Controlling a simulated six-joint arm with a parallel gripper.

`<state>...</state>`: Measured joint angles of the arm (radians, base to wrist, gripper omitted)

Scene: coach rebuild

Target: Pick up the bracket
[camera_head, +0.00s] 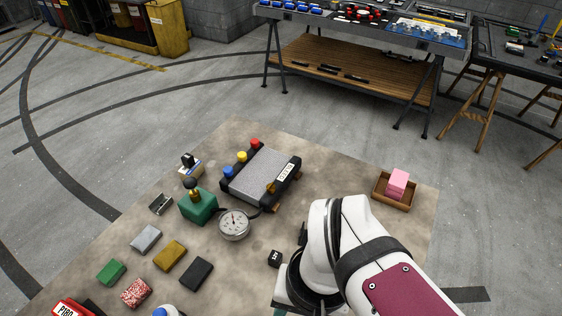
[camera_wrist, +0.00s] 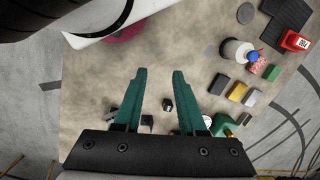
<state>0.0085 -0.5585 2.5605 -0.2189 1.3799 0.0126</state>
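The bracket (camera_head: 161,203) looks like a small dark metal angle piece. It lies on the brown mat at the left in the head view, left of a green block with a knob. In the wrist view a small dark shape (camera_wrist: 243,118) at the lower right is probably the bracket, but it is too small to be sure. My gripper (camera_wrist: 163,72) has two teal fingers spread apart with nothing held between them. It is above the mat, well away from the bracket. In the head view my white arm mostly hides the gripper.
A black cube (camera_head: 274,258) lies near my arm. A dial gauge (camera_head: 234,224) and green block (camera_head: 198,206) stand near the bracket, with several coloured blocks in front.

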